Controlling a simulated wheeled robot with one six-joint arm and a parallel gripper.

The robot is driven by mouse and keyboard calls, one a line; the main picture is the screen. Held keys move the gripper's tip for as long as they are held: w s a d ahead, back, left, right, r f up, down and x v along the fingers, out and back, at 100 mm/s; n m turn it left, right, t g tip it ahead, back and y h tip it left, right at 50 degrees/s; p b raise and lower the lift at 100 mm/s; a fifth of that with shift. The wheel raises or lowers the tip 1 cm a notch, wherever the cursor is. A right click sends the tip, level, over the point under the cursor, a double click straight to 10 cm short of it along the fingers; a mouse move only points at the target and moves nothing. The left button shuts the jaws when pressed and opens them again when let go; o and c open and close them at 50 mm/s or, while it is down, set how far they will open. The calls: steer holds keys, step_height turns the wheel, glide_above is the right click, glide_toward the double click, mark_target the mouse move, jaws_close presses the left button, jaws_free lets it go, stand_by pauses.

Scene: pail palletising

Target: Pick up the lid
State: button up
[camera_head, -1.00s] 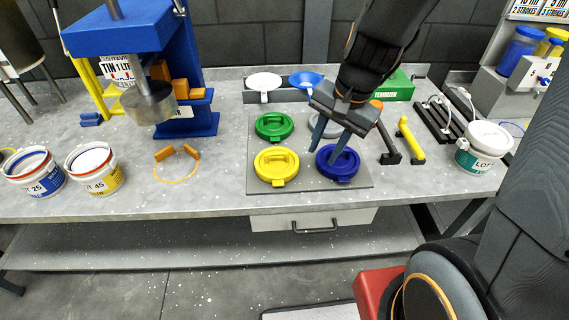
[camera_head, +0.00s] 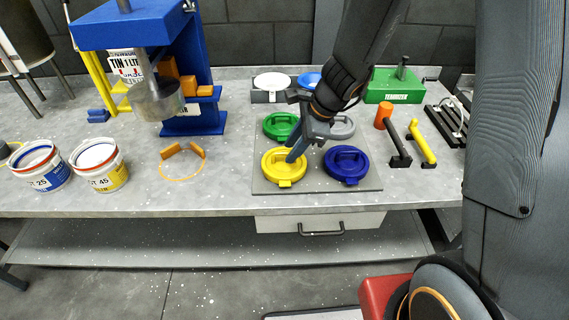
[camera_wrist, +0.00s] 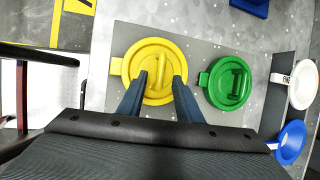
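Four round lids lie on a grey mat (camera_head: 318,187). They are a yellow lid (camera_head: 277,171), a blue lid (camera_head: 347,166), a green lid (camera_head: 276,124) and a grey lid (camera_head: 343,123), partly covered by my arm. My gripper (camera_head: 296,153) points down at the yellow lid's right side. In the wrist view my gripper (camera_wrist: 158,84) is open, with one blue finger on each side of the raised handle of the yellow lid (camera_wrist: 150,54). I see a gap between the fingers and the handle. The height of the fingertips above the lid is hard to tell.
Two tubs, blue-labelled (camera_head: 40,168) and yellow-labelled (camera_head: 100,166), stand at left beside a blue press (camera_head: 196,60). Black and yellow handles (camera_head: 421,145) lie right of the mat. A green box (camera_head: 393,86) and funnels stand behind.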

steer(key=shift+w+a+f, duration=0.1)
steer(key=shift+a+f, duration=0.05)
steer(key=shift+f, duration=0.4)
jaws_close()
steer(key=shift+r, duration=0.1)
